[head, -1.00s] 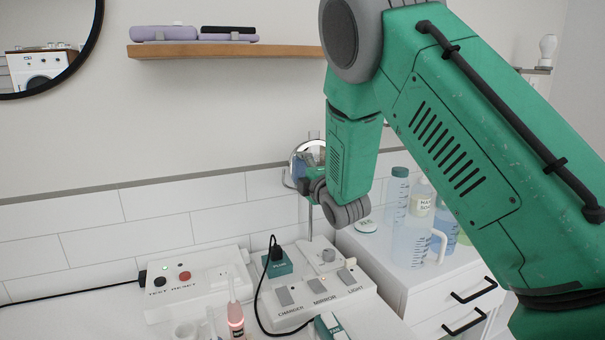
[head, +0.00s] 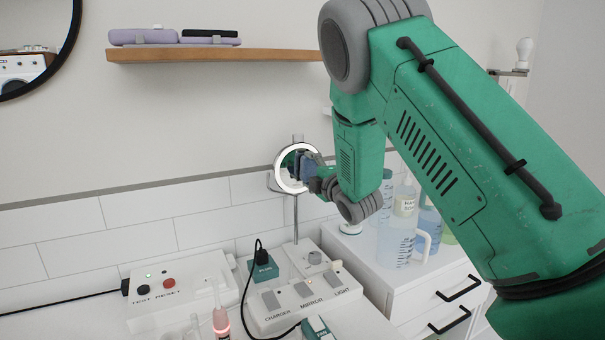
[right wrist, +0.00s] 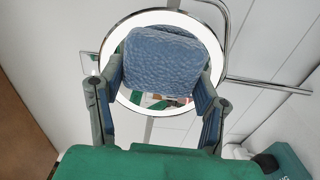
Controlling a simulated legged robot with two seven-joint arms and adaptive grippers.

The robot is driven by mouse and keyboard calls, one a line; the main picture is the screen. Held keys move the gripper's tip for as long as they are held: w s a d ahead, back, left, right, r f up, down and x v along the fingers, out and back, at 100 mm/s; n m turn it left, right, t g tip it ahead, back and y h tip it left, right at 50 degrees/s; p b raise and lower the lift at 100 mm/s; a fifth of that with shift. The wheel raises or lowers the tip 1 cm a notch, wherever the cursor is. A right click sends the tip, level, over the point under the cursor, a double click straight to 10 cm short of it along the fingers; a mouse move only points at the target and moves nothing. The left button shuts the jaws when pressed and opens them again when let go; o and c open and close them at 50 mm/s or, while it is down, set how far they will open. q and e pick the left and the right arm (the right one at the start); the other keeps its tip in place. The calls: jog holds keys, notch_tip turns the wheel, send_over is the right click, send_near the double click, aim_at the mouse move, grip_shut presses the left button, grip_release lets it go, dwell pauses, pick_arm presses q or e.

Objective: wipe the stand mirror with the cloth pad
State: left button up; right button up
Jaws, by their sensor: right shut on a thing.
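The stand mirror (head: 281,180) is a small round mirror with a lit white ring, on a thin upright pole in the middle of the head view. Its ring (right wrist: 191,28) also fills the upper middle of the right wrist view. My right gripper (head: 312,178) is at the mirror's right side. In the right wrist view its two fingers (right wrist: 160,82) are shut on the blue, textured cloth pad (right wrist: 165,62). The pad is in front of the mirror face and covers much of it; I cannot tell whether it touches the glass. My left gripper is not in view.
A switch box (head: 295,297) with a green plug stands below the mirror. A white test box (head: 180,290) is to its left, with a pink-lit bottle (head: 221,322) in front. A jug (head: 397,245) and bottles stand on drawers at the right. A wooden shelf (head: 215,54) hangs above.

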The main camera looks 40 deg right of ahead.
aim_at(281, 170)
jog(key=shift+s+d, duration=0.2)
jog(key=shift+d, duration=0.6)
jog(key=shift+w+a, duration=0.15)
jog(key=shift+a, duration=0.4)
jog(key=shift+w+a, duration=0.15)
jog(key=shift+a, duration=0.35)
jog(key=shift+w+a+b, duration=0.15)
jog(key=shift+a, duration=0.4)
jog(key=shift+w+a+b, duration=0.15)
jog(key=shift+a, duration=0.35)
jog(key=shift+w+a, duration=0.2)
jog(key=shift+a, duration=0.35)
jog(key=shift+w+a, duration=0.2)
jog(key=shift+a, duration=0.3)
jog(key=shift+w+a, duration=0.25)
jog(key=shift+a, duration=0.6)
jog(key=shift+b+v, duration=0.4)
jog(key=shift+v, duration=2.55)
